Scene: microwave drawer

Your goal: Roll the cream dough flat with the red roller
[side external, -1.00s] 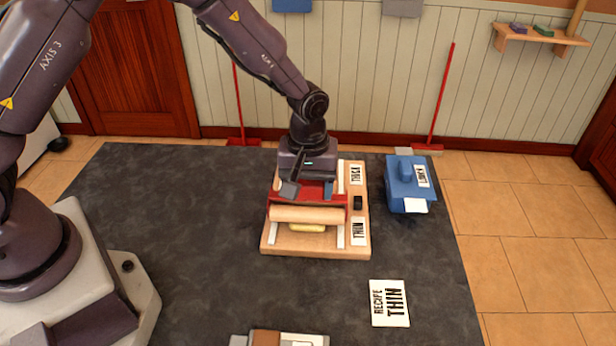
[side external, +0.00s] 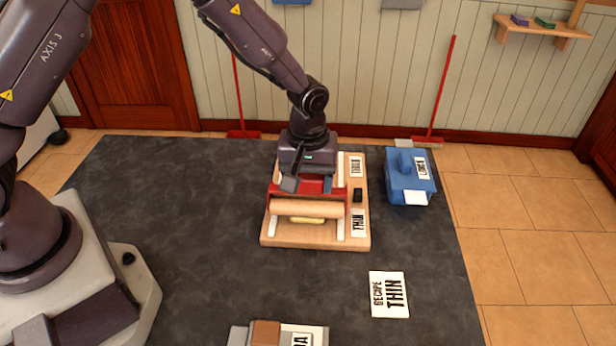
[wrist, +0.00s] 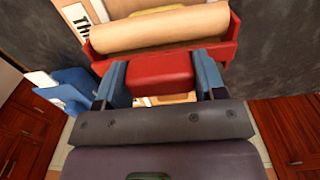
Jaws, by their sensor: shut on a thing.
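The red roller (side external: 327,197) has a red frame and a wooden cylinder (side external: 307,208), and it lies across the white rails of a wooden board (side external: 315,240). My gripper (side external: 306,180) is shut on the roller's red handle, which shows between the blue fingers in the wrist view (wrist: 162,75). The cream dough (side external: 307,220) is a pale yellow strip at the cylinder's near edge. The rest of it is hidden under the roller. In the wrist view a bit of yellow dough (wrist: 158,11) shows beyond the cylinder.
The board has labels THICK (side external: 355,166) and THIN (side external: 358,222) and a black knob (side external: 357,195) between them. A blue box (side external: 410,180) labelled LOWER stands right of the board. A RECIPE THIN card (side external: 389,294) lies in front. A grey and brown item (side external: 278,334) sits at the near edge.

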